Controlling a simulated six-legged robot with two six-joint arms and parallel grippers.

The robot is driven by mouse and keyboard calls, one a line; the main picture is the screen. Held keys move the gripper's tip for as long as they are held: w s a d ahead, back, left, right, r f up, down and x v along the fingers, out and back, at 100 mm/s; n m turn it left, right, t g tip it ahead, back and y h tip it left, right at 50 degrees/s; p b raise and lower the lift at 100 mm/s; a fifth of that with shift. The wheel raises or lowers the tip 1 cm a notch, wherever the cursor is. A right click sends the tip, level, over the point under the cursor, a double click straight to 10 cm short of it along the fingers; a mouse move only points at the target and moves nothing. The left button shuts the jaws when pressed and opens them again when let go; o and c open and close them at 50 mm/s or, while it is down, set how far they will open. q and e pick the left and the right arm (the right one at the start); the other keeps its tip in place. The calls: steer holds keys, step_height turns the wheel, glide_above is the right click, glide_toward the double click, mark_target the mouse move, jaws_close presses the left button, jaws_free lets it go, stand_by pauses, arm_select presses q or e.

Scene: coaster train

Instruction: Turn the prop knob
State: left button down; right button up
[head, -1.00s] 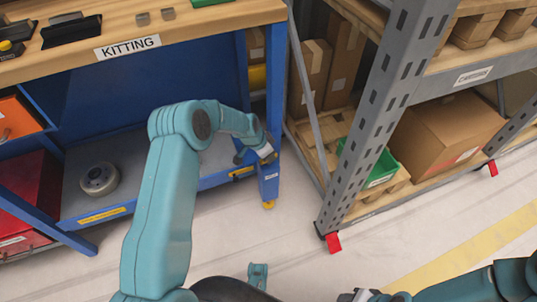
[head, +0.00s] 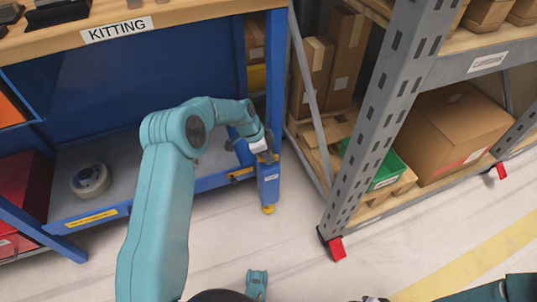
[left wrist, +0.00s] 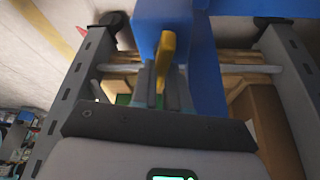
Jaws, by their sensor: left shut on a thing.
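The prop knob (left wrist: 165,52) is a yellow tab below a blue block in the left wrist view. The blue block (head: 268,181) with a small label sits low on the bench's front right leg, above a yellow foot. My left gripper (head: 268,157) reaches in to the top of this block. In the left wrist view its dark fingers (left wrist: 162,92) are shut on the yellow knob. In the head view the knob is hidden by the gripper.
The blue bench with a KITTING label (head: 117,30) stands on the left, a tape roll (head: 90,181) on its lower shelf. A grey rack post (head: 375,130) stands close to the right. A green bin (head: 385,166) and cardboard boxes (head: 447,130) fill the rack. The floor in front is clear.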

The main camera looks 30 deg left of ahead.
arm_select(q)
steer(key=c, duration=1.1)
jaws_free()
steer(key=p+v, duration=0.5)
steer(key=v, duration=1.1)
steer(key=shift+r+p, duration=0.15)
steer(key=shift+p, duration=0.15)
arm_select(e)
steer(key=shift+g, duration=0.3)
steer(key=r, duration=0.1)
steer(key=s+r, duration=0.1)
steer(key=r, duration=0.1)
steer(key=a+r, duration=0.1)
steer(key=r, duration=0.1)
steer(key=shift+s, duration=0.3)
